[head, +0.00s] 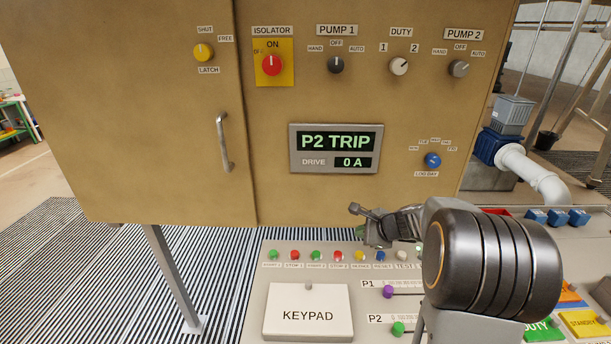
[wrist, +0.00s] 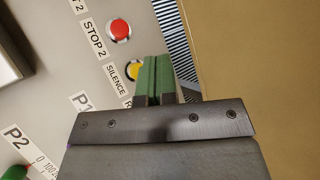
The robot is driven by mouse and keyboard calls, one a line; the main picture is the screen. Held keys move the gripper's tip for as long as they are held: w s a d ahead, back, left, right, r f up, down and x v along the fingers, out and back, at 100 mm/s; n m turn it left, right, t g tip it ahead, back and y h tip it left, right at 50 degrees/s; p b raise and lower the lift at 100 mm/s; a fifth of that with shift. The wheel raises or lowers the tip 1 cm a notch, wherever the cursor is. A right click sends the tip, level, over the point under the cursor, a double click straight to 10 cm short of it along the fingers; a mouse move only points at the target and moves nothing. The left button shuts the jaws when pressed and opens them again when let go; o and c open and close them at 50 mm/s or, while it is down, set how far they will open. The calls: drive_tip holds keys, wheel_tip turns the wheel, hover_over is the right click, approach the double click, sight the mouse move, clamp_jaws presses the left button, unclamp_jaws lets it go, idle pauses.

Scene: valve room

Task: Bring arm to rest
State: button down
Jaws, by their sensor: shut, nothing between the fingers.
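My gripper (head: 362,232) is above the back edge of the sloping control desk (head: 256,300), in front of the tan cabinet's lower edge. In the wrist view my gripper (wrist: 157,62) has its two green fingers pressed together with nothing between them. The fingers partly cover the yellow SILENCE button (wrist: 134,70), and the red STOP 2 button (wrist: 119,28) lies up and left of them. I cannot tell from these views how high the fingertips are above the panel. My arm covers the right part of the desk in the head view.
The tan cabinet (head: 180,130) stands behind the desk, with a handle (head: 224,142), several knobs and a display (head: 335,149) reading P2 TRIP, 0 A. A KEYPAD cover (head: 308,314) and purple P1 slider (head: 388,291) lie on the desk.

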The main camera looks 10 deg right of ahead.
drive_tip(key=shift+s+a+f+n+g, duration=0.15)
drive_tip(key=shift+s+f+n+g, duration=0.15)
drive_tip(key=shift+n, duration=0.3)
drive_tip(key=shift+s+a+f+n+g, duration=0.15)
drive_tip(key=shift+s+f+n+g, duration=0.15)
drive_tip(key=shift+s+n, duration=0.2)
drive_tip(key=shift+s+a+f+n+g, duration=0.1)
drive_tip(key=shift+s+f+n+g, duration=0.1)
drive_tip(key=shift+s+f+n, duration=0.25)
drive_tip(key=s+a+n+g, duration=0.1)
drive_tip(key=s+n, duration=0.1)
drive_tip(key=s+a+n, duration=0.1)
drive_tip(key=s+n, duration=0.1)
drive_tip(key=s+n+g, duration=0.1)
drive_tip(key=s+n, duration=0.1)
drive_tip(key=shift+s+a+r+g+h, duration=0.2)
drive_tip(key=shift+s+a+g+h, duration=0.1)
drive_tip(key=shift+a, duration=0.1)
drive_tip(key=s+a+r+n+h, duration=0.2)
drive_tip(key=s+a+r+n, duration=0.1)
drive_tip(key=s+n, duration=0.3)
drive_tip(key=s+a+r+n+h, duration=0.2)
drive_tip(key=s+a+r+n, duration=0.1)
drive_tip(key=s+r+n, duration=0.1)
drive_tip(key=shift+s+a+r+n, duration=0.3)
drive_tip(key=shift+s+n, duration=0.55)
drive_tip(key=shift+s, duration=0.4)
drive_tip(key=shift+a, duration=0.1)
